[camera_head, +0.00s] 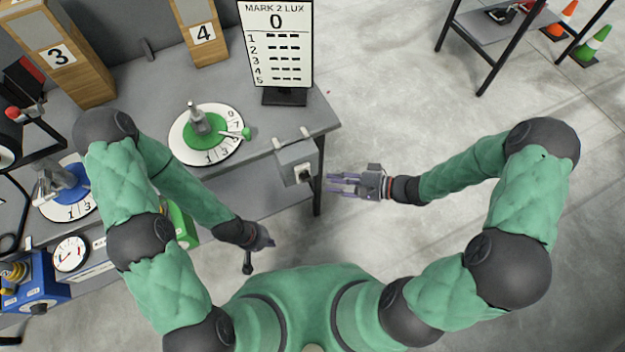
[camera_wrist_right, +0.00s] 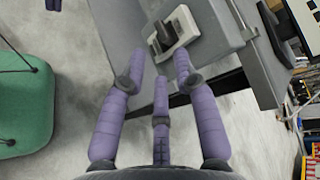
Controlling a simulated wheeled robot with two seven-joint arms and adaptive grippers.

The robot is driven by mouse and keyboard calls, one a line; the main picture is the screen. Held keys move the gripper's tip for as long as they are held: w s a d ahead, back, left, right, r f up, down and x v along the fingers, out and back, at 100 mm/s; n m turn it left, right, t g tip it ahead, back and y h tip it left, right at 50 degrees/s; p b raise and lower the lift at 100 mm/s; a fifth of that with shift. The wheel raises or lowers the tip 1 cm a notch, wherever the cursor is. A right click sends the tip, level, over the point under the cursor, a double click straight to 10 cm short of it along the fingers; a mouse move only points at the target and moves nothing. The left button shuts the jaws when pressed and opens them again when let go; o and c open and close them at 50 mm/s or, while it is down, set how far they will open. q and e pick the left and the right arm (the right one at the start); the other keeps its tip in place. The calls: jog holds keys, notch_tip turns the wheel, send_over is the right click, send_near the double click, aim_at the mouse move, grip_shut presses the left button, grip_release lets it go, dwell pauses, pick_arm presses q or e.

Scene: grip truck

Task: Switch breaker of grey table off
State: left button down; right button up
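The breaker (camera_head: 297,163) is a grey box on the front right edge of the grey table (camera_head: 300,125). Its light face plate carries a black switch lever (camera_head: 305,175). In the right wrist view the breaker plate (camera_wrist_right: 183,26) and its black lever (camera_wrist_right: 160,40) show just ahead of the fingers. My right gripper (camera_head: 332,184) points left at the breaker, a short way to its right. Its purple fingers (camera_wrist_right: 160,78) are spread, with nothing between them, and look apart from the lever. My left gripper (camera_head: 254,254) hangs below the table's front edge; its finger opening is unclear.
A green dial (camera_head: 207,135) and a "MARK 2 LUX" board (camera_head: 277,40) stand on the grey table. Wooden blocks marked 3 (camera_head: 62,55) and 4 (camera_head: 203,33) are behind. A gauge (camera_head: 71,254) is at left.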

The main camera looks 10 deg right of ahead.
aim_at(305, 177)
jog(key=b+x, duration=0.2)
jog(key=x, duration=0.5)
jog(key=shift+a, duration=0.25)
jog(key=shift+w+f, duration=0.1)
jog(key=shift+w, duration=0.05)
grip_shut()
